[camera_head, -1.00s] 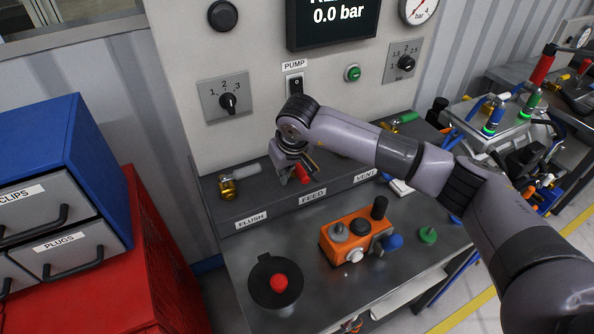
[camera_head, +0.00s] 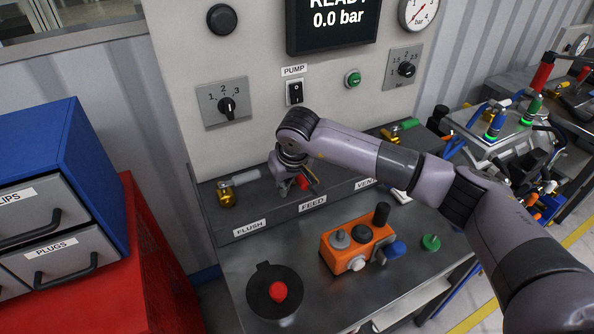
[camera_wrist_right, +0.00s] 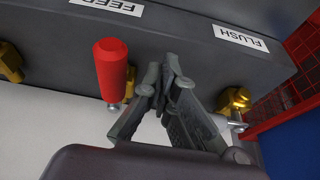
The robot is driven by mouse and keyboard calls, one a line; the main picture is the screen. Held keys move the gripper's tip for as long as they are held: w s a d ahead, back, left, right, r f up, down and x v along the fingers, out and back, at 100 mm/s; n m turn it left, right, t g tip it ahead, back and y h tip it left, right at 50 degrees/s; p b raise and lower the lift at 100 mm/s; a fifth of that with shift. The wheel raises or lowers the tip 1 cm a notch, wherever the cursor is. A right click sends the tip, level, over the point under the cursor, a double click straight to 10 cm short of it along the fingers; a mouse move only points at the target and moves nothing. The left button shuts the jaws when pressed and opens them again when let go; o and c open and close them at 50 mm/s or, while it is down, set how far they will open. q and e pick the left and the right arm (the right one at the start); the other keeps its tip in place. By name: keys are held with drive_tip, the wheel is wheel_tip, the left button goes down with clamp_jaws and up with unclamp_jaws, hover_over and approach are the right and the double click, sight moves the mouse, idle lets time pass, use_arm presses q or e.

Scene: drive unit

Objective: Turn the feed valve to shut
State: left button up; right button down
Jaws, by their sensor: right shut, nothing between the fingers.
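The feed valve's red handle (camera_head: 303,181) shows partly behind my right gripper (camera_head: 311,187), above the FEED label (camera_head: 313,203). In the right wrist view the red handle (camera_wrist_right: 111,68) points toward the labelled ledge, with brass fitting (camera_wrist_right: 129,84) behind it. My right gripper (camera_wrist_right: 165,72) is shut and empty there, its fingertips beside the handle on the FLUSH side, with a small gap seen between them. The valve body is mostly hidden by my wrist in the head view. My left gripper is not in view.
The flush valve (camera_head: 228,192) with a white handle stands left, and the green-handled valve (camera_head: 401,132) right. The pump switch (camera_head: 295,93) is on the panel; the display reads READY, 0.0 bar. An orange unit (camera_head: 340,254) and a black round part with red knob (camera_head: 279,291) occupy the bench.

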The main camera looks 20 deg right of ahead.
sight(306, 180)
idle(0.6)
drive_tip(key=shift+s+d+b, duration=0.25)
drive_tip(key=shift+d+b, duration=0.05)
drive_tip(key=shift+d, duration=0.55)
drive_tip(key=shift+d, duration=0.1)
drive_tip(key=shift+d+b, duration=0.3)
drive_tip(key=shift+d, duration=0.2)
drive_tip(key=shift+s+d, duration=0.1)
drive_tip(key=shift+d, duration=0.25)
drive_tip(key=shift+d+b, duration=0.35)
drive_tip(key=shift+d, duration=0.5)
